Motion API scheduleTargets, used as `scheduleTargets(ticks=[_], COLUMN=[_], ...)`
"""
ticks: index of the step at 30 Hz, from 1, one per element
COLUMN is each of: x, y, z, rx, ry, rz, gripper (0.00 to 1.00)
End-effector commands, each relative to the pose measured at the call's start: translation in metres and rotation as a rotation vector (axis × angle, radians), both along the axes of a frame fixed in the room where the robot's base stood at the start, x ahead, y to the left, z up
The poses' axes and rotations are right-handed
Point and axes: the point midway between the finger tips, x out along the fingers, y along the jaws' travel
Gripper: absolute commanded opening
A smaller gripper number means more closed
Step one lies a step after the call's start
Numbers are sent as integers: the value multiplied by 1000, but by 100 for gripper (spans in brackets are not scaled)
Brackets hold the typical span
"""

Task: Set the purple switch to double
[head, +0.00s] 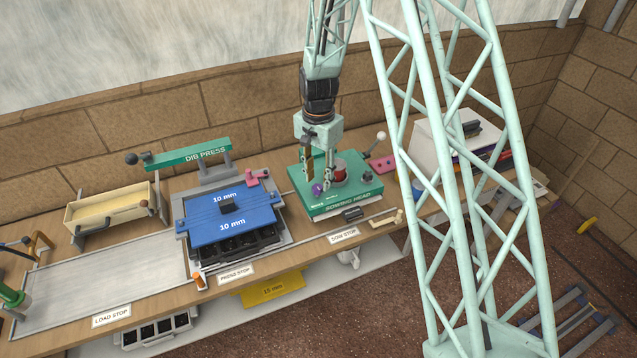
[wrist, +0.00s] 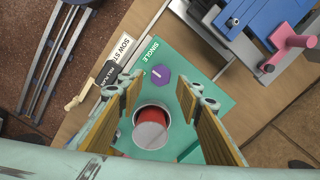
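The purple switch (head: 318,188) is a small knob on top of the green sowing head (head: 349,203). In the wrist view it is a purple hexagon (wrist: 161,76) with a short pale mark, beside the word SINGLE; I cannot tell surely which setting the mark points to. No DOUBLE label is readable. My gripper (head: 323,170) points down just above the sowing head. In the wrist view my gripper (wrist: 158,92) is open, its wooden-faced fingers apart on either side of the switch, with nothing held. I cannot tell the exact height gap.
A red-filled cup (wrist: 151,126) stands on the sowing head, close to the fingers. The blue 10 mm plate (head: 231,219) sits at left under the green die press (head: 188,154). A white-knobbed lever (head: 381,136) rises at the right. The sow stop (head: 344,236) is in front.

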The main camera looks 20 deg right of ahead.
Motion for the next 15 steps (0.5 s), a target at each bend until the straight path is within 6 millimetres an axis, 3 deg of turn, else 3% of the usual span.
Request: scheduleTargets(ticks=[7,15], x=[0,0], y=[0,0], z=[-18,-23], rx=[0,0], ry=[0,0], rz=[0,0], gripper=[32,32])
